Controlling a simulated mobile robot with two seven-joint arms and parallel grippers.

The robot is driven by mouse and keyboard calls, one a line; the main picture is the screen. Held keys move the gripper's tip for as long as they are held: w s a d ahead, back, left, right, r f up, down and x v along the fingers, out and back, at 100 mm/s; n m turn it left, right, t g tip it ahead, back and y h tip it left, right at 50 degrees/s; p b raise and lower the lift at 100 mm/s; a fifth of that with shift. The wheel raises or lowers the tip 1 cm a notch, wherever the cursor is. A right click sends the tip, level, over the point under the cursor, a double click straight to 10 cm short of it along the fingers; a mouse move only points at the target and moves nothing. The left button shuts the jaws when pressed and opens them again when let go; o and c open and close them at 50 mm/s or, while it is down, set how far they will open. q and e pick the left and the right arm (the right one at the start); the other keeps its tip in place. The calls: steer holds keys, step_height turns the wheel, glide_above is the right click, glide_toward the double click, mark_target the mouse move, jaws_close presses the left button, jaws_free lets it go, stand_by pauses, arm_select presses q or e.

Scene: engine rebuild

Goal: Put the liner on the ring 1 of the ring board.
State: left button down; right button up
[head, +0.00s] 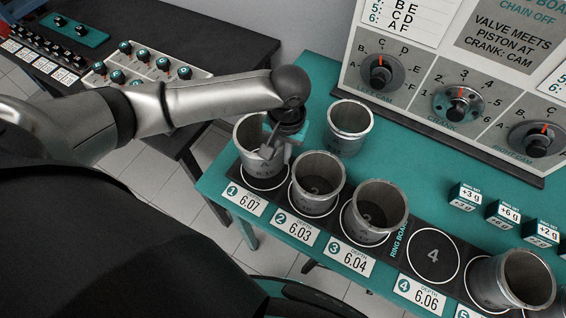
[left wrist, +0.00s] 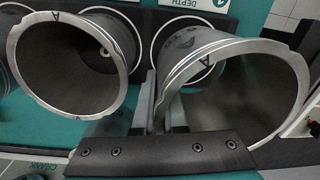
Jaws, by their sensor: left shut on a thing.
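The liner (head: 248,159), a grey metal cylinder with an A mark, stands roughly upright over ring 1 (head: 262,184) at the left end of the dark ring board (head: 399,238). My left gripper (head: 271,150) is shut on its wall at the rim. In the left wrist view the liner (left wrist: 240,100) fills the right side, between the fingers of the left gripper (left wrist: 158,100). Part of a white ring (left wrist: 158,52) shows past its base. I cannot tell if the base touches the board. My right gripper is not in view.
Liners stand on ring 2 (head: 317,182) and ring 3 (head: 374,212), close beside. Ring 4 (head: 433,255) is empty. Another liner (head: 511,279) is at the right, and one (head: 350,126) stands on the teal table behind. A dial panel (head: 450,90) stands at the back.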

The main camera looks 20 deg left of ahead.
arm_select(q)
step_height(320, 180, down, 4)
steer(key=shift+f+b, duration=0.2)
steer(key=shift+b, duration=0.2)
steer(key=shift+f, duration=0.1)
steer(key=c, duration=1.3)
jaws_free()
steer(key=shift+o, duration=0.2)
steer(key=r, duration=0.4)
steer(key=r+p, duration=0.1)
steer(key=r, duration=0.3)
steer(key=r+p, duration=0.1)
steer(key=r, duration=0.3)
steer(key=shift+d+r, duration=0.15)
steer(key=shift+d, duration=0.15)
